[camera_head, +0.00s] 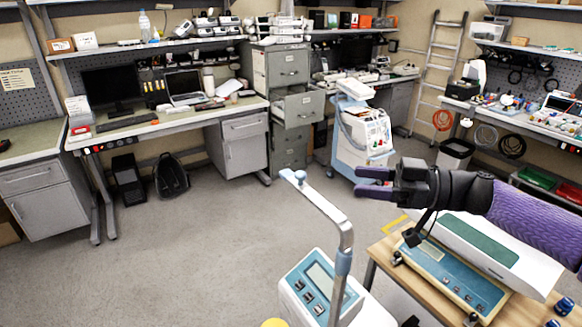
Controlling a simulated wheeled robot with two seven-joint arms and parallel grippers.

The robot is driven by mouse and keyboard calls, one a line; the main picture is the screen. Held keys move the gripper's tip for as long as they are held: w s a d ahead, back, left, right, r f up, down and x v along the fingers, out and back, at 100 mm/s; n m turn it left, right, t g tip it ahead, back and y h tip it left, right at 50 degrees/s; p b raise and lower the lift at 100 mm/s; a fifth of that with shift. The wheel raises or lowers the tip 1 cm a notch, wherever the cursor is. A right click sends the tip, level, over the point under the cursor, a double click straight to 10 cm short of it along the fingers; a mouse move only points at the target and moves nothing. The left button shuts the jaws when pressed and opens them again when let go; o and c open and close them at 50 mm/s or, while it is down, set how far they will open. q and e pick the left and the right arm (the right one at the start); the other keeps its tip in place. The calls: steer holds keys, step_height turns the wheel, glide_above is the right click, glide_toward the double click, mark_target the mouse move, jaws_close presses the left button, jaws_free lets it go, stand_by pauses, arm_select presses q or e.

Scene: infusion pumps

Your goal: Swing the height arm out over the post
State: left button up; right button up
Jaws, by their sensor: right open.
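The height arm (320,204) is a grey metal bar with a pale blue tip (300,176). It reaches up and left in the picture from a bend at the top of the grey post (342,290). My left gripper is out of view.
A wooden table (388,268) on the right holds a blue-panelled device (452,279) and a white tray-like unit (490,250) beneath my right arm. A white and blue cart (362,140) stands behind. The grey floor (210,240) to the left is clear.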

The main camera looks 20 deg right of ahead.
mark_target(313, 202)
steer(key=p+x, duration=0.2)
steer(key=x, duration=0.7)
steer(key=shift+p, duration=0.35)
steer(key=shift+w, duration=0.1)
jaws_close()
stand_by(0.8)
